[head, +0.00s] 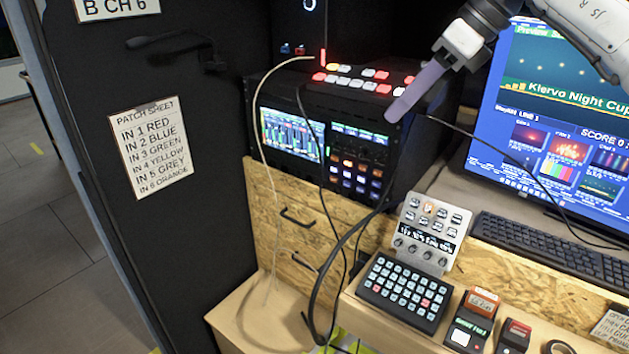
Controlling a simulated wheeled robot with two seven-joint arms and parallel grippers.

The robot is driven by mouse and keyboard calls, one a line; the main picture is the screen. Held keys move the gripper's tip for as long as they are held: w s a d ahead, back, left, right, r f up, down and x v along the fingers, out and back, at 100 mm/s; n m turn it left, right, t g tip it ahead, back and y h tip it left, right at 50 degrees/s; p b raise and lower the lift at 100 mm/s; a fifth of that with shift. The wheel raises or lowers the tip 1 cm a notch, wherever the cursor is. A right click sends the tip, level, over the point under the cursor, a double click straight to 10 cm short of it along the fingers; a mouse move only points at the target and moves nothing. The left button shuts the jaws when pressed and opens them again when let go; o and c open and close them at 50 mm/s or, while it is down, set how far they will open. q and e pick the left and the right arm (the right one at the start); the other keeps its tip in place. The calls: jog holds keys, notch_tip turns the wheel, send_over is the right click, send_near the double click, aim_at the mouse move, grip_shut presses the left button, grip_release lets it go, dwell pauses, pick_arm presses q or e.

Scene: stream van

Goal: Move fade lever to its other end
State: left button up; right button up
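The switcher panel (352,84), with rows of lit red and white buttons, is on top of the black rack at the upper middle. A thin red upright piece (322,57) stands at its far left edge; I cannot tell if this is the fade lever. No other lever is clearly visible, and part of the panel's right side is behind my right gripper. My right gripper (402,108) reaches down from the upper right, in front of the panel's right end. Its purple finger shows side-on, so its opening is unclear. My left gripper is out of view.
The rack front has two lit screens (291,134) and a button block. Loose cables (262,165) hang before it. A monitor (560,110) and a keyboard (552,255) are at right. A grey control panel (428,236) and a keypad (404,291) stand on the lower desk.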

jog(key=s+a+f+g+y, duration=0.1)
jog(key=s+a+f+y, duration=0.1)
jog(key=a+f, duration=0.4)
jog(key=s+a+f+m+g+y+b, duration=0.1)
jog(key=a+f+y, duration=0.3)
jog(key=a, duration=0.5)
jog(key=shift+s+f, duration=0.5)
jog(key=shift+f, duration=0.4)
jog(key=shift+a, duration=0.1)
